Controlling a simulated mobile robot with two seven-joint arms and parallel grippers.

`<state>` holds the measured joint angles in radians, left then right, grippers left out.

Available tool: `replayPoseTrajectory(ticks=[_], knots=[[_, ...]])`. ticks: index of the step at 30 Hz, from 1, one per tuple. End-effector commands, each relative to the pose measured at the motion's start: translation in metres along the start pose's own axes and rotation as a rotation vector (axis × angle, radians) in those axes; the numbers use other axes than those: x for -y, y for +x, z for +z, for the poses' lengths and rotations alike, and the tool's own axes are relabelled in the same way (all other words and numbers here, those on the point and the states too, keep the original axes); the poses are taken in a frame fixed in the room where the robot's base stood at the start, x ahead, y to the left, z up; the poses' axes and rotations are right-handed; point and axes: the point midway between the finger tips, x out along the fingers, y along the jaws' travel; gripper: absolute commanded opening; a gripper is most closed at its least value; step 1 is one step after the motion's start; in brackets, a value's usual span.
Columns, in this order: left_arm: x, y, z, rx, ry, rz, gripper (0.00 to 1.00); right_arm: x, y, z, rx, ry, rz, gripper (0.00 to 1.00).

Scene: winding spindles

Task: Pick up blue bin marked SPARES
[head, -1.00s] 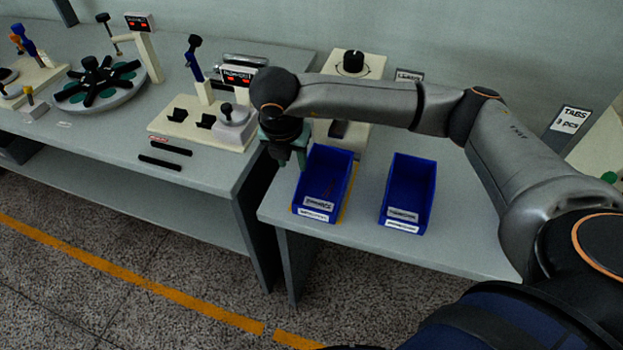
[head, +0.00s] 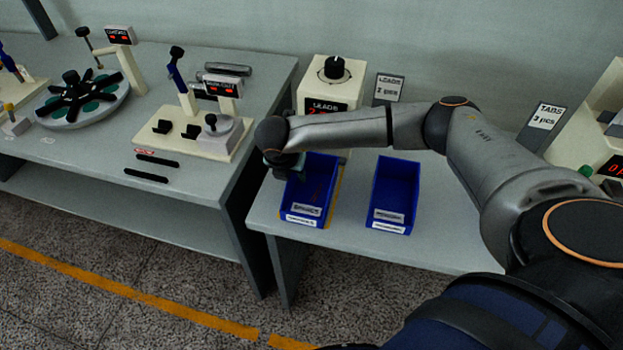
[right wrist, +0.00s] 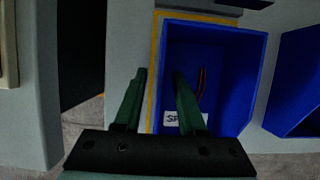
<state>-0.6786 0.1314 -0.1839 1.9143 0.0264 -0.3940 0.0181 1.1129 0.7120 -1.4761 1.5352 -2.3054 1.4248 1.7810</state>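Two blue bins stand side by side on the right bench. The left bin (head: 313,190) has a label that starts with "SP" in the right wrist view (right wrist: 233,85), so it appears to be the SPARES bin. A thin reddish-dark item lies inside it. My right gripper (right wrist: 160,76) is open, its two fingers on either side of the bin's left wall as seen in the wrist view. I cannot tell whether they touch it. In the head view the right gripper (head: 284,168) is at the bin's left edge, partly hidden by its own wrist. My left gripper is not in view.
The other blue bin (head: 394,198) stands close to the right, with a gap between. A cream LEADS dispenser (head: 331,80) stands behind the bins. The left bench (head: 100,185) holds fixtures, with its edge close to my gripper.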

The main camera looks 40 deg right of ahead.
Motion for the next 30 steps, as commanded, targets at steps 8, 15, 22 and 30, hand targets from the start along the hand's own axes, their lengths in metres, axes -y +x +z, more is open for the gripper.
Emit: replayPoseTrajectory(ticks=[8, 15, 22, 30], knots=[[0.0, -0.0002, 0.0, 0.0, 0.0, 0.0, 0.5, -0.0002, 0.0088, -0.0002, 0.0, -0.001, 0.001, 0.4], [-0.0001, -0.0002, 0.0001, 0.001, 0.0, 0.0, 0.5, -0.0002, 0.0085, -0.0002, 0.0, 0.0, 0.001, 0.2], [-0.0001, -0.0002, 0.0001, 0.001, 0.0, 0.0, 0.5, -0.0001, 0.0084, -0.0001, 0.0, 0.0, 0.001, 0.0], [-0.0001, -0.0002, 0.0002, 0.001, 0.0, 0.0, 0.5, -0.0001, 0.0083, 0.0, 0.0, 0.0, 0.001, 0.0]])
